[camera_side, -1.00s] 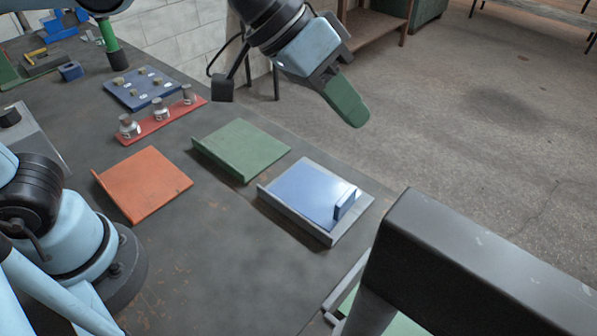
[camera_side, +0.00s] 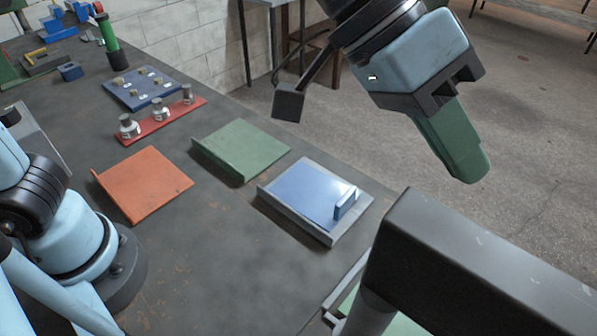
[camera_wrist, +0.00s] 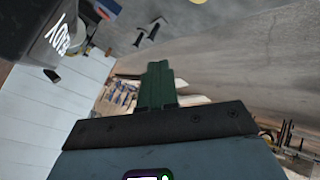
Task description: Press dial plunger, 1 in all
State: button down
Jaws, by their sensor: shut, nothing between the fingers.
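My gripper (camera_side: 466,168) is at the upper right of the side view, raised in the air past the right edge of the bench, above the concrete floor. Its green fingers are shut together with nothing between them and point down to the right. They also show in the middle of the wrist view (camera_wrist: 160,72), touching nothing. I cannot pick out a dial plunger for certain in either view. A red strip (camera_side: 163,128) bearing metal knobbed pieces stands on the bench, well left of my gripper.
On the bench (camera_side: 215,225) lie an orange plate (camera_side: 142,184), a green plate (camera_side: 242,150) and a blue slab on a grey tray (camera_side: 308,195). A blue board (camera_side: 142,88) with small pegs is farther back. A black beam (camera_side: 470,270) fills the lower right.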

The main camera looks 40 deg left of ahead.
jog(key=shift+f, duration=4.25)
jog(key=shift+f, duration=0.45)
jog(key=shift+f, duration=1.2)
jog(key=shift+r, duration=1.65)
jog(key=shift+r, duration=2.5)
